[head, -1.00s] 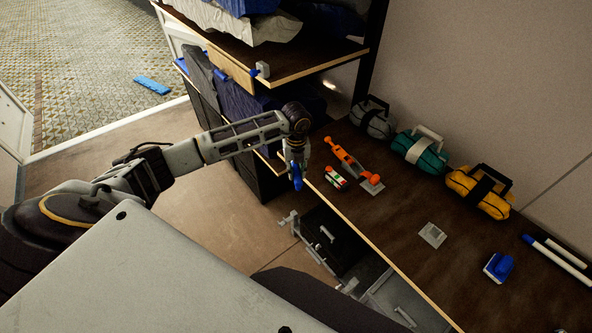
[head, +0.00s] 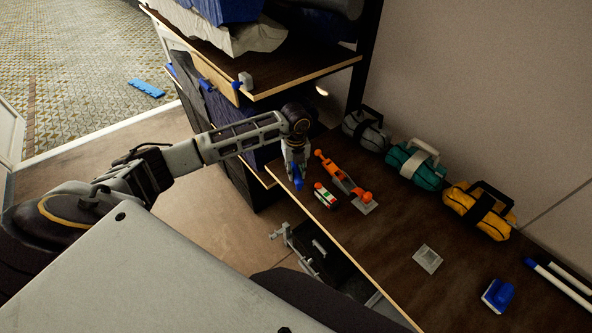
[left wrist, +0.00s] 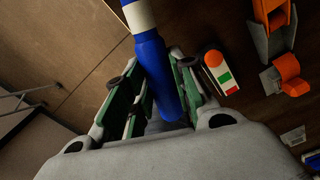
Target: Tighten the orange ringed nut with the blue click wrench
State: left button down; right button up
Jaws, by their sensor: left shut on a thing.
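My left gripper (head: 297,178) is shut on the blue click wrench (head: 298,184), near the bench's left edge. In the left wrist view the wrench (left wrist: 158,72) is a blue shaft with a white band, lying between the green-padded fingers (left wrist: 158,108). Its far end runs out of that view. An orange fitting (head: 340,174) with rounded ends stands on the bench just right of the gripper, apart from it. Its orange parts also show in the left wrist view (left wrist: 290,78). I cannot make out which part is the ringed nut. My right gripper is not in view.
A small white, red and green block (head: 325,196) lies beside the gripper. Grey, teal (head: 416,166) and yellow (head: 480,210) bags line the wall. A grey plate (head: 427,259) and blue-white block (head: 498,295) lie nearer. Shelving (head: 300,75) rises behind the gripper.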

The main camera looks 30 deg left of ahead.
pick_arm(q)
jog(key=shift+f+b, duration=0.2)
jog(key=shift+b, duration=0.1)
jog(key=shift+f+b, duration=0.4)
jog(key=shift+f, duration=0.1)
jog(key=shift+f+b, duration=1.1)
jog(key=shift+f, duration=0.45)
jog(key=shift+f+b, duration=0.85)
jog(key=shift+f, duration=0.15)
dwell(0.3)
